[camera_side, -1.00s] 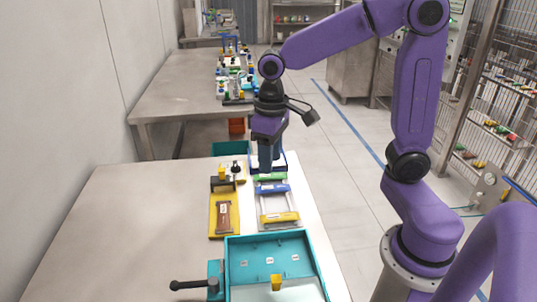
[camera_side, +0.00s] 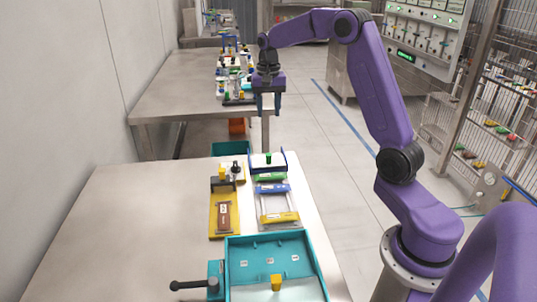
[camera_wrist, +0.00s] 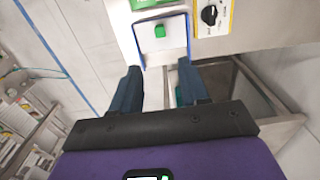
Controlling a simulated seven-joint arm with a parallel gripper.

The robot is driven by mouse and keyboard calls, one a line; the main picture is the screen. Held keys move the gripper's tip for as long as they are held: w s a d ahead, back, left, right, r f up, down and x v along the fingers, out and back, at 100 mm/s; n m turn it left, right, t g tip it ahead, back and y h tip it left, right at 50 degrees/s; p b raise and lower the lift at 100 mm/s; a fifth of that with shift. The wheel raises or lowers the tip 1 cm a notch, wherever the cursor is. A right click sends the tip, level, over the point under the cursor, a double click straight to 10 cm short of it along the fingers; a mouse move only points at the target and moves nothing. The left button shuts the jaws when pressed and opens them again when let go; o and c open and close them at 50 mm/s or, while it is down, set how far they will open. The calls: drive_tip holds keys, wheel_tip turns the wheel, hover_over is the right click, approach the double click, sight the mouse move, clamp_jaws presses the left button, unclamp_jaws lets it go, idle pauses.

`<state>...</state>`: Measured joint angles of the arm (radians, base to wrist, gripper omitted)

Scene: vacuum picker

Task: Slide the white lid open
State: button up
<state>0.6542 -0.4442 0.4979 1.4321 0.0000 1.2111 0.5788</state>
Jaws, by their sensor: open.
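A white panel (camera_side: 258,160) with a green knob (camera_side: 268,158) sits in a blue frame (camera_side: 284,163) at the far end of the near table. The wrist view shows this white panel (camera_wrist: 150,42) and its green knob (camera_wrist: 159,31) beyond the fingers. A pale white plate (camera_side: 300,290) with a yellow knob (camera_side: 276,282) lies in a teal box (camera_side: 233,262) at the front. I cannot tell which of the two is the lid meant. My gripper (camera_side: 267,110) is open and empty, raised above and apart from the blue frame; it also shows in the wrist view (camera_wrist: 160,82).
A yellow fixture (camera_side: 214,228) and a rail frame with a blue bar (camera_side: 274,188) and yellow bar (camera_side: 280,217) stand midway along the near table (camera_side: 120,240). Its left side is clear. A second table (camera_side: 180,90) with fixtures stands behind.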

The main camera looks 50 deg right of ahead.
sight(268, 157)
wheel_tip(268, 157, down, 16)
drive_tip(key=shift+f, duration=0.25)
idle(0.3)
clamp_jaws()
